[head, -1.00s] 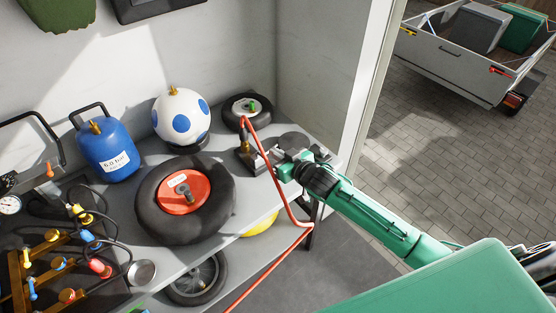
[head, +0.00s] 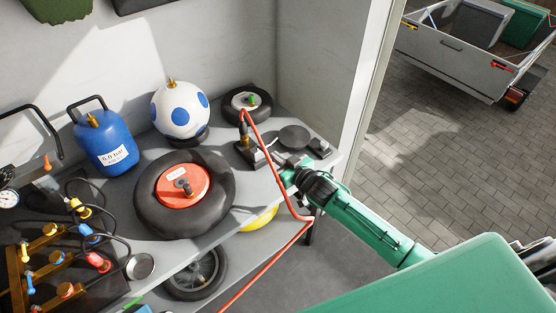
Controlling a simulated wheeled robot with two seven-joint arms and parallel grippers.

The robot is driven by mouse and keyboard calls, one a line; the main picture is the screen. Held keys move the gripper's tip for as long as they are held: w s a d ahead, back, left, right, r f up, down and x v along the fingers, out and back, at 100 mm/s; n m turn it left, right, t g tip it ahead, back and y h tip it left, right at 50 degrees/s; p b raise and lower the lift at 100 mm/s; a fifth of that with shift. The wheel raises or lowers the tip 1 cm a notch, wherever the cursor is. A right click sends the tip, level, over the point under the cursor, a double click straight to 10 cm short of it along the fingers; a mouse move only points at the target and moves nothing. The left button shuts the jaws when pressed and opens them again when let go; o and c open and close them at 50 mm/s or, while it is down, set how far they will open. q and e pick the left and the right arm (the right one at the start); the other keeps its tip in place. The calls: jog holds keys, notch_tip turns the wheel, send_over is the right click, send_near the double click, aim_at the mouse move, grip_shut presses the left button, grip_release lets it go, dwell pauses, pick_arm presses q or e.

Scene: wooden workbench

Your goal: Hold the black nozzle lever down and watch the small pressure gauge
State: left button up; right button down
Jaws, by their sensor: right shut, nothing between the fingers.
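The nozzle (head: 244,133), with a brass-coloured part, stands upright at a dark block (head: 250,153) near the right end of the bench, with the red hose (head: 268,150) running from it. The black lever cannot be made out clearly at this size. A round white gauge (head: 8,199) shows at the far left edge; its reading is too small to tell, and I see no gauge clearly on the nozzle. My right gripper (head: 277,158) is shut and empty, just right of the nozzle, close to the hose and apart from the block. My left gripper is not in view.
A black tyre with a red hub (head: 183,187), a small wheel (head: 247,102), a white ball with blue spots (head: 180,108) and a blue tank (head: 108,148) stand on the bench. A dark disc (head: 294,137) lies behind my gripper. Brass manifolds (head: 48,260) fill the left.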

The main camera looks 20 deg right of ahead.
jog(key=shift+s+d+f+b, duration=0.15)
jog(key=shift+f+b, duration=0.15)
jog(key=shift+f, duration=0.25)
jog(key=shift+s+a+f+b, duration=0.1)
jog(key=shift+f+b, duration=0.15)
jog(key=shift+f, duration=0.3)
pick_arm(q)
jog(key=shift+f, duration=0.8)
pick_arm(e)
jog(key=shift+d+r, duration=0.1)
jog(key=shift+r, duration=0.05)
